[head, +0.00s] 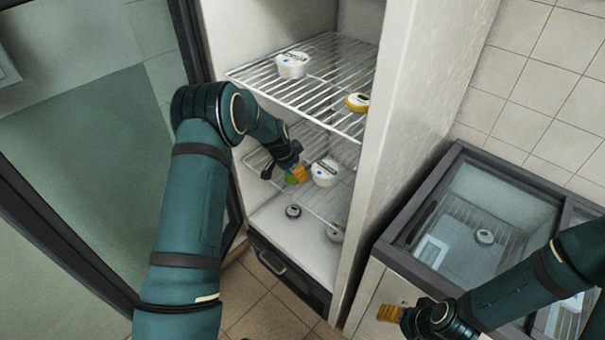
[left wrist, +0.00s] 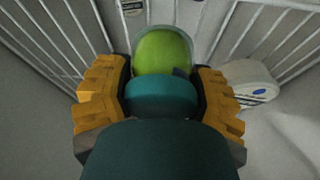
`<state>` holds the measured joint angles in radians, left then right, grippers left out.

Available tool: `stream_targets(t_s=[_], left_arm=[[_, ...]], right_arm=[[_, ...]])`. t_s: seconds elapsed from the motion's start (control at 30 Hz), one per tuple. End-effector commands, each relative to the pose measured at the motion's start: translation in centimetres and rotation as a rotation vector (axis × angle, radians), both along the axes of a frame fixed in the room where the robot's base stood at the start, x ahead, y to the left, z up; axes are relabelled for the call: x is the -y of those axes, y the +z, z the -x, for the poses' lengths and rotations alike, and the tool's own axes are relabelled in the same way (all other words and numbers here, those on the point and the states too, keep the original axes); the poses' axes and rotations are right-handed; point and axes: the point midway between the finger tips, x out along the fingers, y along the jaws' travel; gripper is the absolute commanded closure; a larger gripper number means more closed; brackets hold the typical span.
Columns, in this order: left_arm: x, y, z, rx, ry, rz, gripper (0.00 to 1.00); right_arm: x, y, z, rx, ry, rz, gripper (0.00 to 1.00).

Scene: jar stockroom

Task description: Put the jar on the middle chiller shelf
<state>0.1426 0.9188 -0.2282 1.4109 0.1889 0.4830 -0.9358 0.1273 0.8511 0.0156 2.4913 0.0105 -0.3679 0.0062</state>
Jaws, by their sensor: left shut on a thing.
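The jar (head: 290,180) shows only as a small green patch at my left gripper (head: 298,174), low inside the open chiller. In the left wrist view, the jar's rounded green top (left wrist: 165,52) shows between the orange fingers of my left gripper (left wrist: 160,100), which is shut on it. The jar is at the middle wire shelf (head: 338,200), left of a white tub; I cannot tell whether it touches the wires. My right gripper (head: 390,313) is at the lower right, away from the chiller; its opening cannot be made out.
The white tub (head: 325,172) stands close beside my left gripper; it also shows in the left wrist view (left wrist: 248,80). The top shelf (head: 310,95) holds a white tub and a yellow-rimmed jar. Two small items sit on the chiller floor. A chest freezer (head: 405,262) stands right.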

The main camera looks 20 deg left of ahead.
Motion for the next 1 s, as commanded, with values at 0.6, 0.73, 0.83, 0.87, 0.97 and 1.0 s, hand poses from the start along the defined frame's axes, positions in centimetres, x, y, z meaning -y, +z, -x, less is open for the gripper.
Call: stream_targets(t_s=[0.6, 0.73, 0.83, 0.87, 0.97, 1.0], left_arm=[[1.6, -3.4, -3.0, -0.001, 0.001, 0.001, 0.85], [1.5, -3.5, -3.0, 0.001, 0.000, 0.000, 0.85], [1.5, -3.5, -3.0, 0.000, 0.000, 0.000, 0.85], [1.5, -3.5, -3.0, 0.000, 0.000, 0.000, 0.85], [1.5, -3.7, -2.9, -0.001, 0.001, 0.000, 0.32], [1.5, -3.7, -2.9, -0.001, 0.001, 0.000, 0.18]], right_arm=[[0.0, -0.2, 0.1, -0.001, 0.000, 0.000, 0.30], [0.0, -0.1, 0.1, -0.002, 0.002, 0.000, 0.30], [0.0, -0.1, 0.1, -0.002, 0.001, 0.000, 0.30], [0.0, -0.2, 0.1, -0.002, 0.002, 0.000, 0.30], [0.0, -0.3, 0.1, -0.002, 0.002, 0.000, 0.30], [0.0, -0.3, 0.1, -0.002, 0.002, 0.000, 0.30]])
